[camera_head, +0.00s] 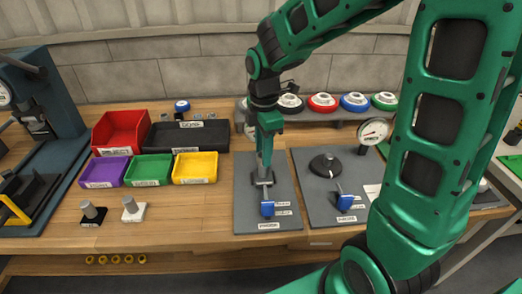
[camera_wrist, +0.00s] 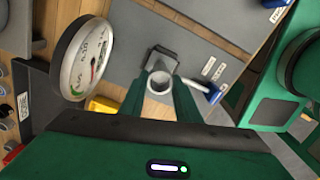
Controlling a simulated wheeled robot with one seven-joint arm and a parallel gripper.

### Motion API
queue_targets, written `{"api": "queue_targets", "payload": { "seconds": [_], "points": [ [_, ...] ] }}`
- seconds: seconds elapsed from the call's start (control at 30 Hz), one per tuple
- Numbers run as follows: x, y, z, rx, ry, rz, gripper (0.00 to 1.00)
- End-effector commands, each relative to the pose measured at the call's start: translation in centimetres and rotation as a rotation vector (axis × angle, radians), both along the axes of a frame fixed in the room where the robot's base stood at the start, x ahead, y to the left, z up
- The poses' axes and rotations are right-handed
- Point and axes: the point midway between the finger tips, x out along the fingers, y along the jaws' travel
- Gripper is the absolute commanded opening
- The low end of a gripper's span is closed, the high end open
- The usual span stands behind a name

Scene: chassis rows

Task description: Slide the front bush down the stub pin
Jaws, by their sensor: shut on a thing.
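My gripper (camera_head: 263,165) points down over the left grey plate (camera_head: 247,212). In the wrist view, my gripper (camera_wrist: 164,88) is shut on a pale grey ring-shaped bush (camera_wrist: 161,84), which sits between its fingertips with its open end facing the camera. A dark block (camera_wrist: 164,61) lies just beyond the bush; it also shows under my fingertips in the head view (camera_head: 262,181). I cannot make out the stub pin or tell whether the bush is around it.
Bins, including a yellow one (camera_head: 195,168), stand left. Two small cylinder stands (camera_head: 132,209) (camera_head: 92,212) are front left. Discs line the rear shelf.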

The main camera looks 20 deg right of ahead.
Motion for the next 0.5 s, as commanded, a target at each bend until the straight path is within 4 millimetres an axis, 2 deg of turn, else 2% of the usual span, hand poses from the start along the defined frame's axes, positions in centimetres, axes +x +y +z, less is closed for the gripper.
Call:
{"api": "queue_targets", "payload": {
  "seconds": [0.5],
  "points": [
    [0.04,0.02,-0.41,0.000,0.000,0.000,0.05]
  ]
}}
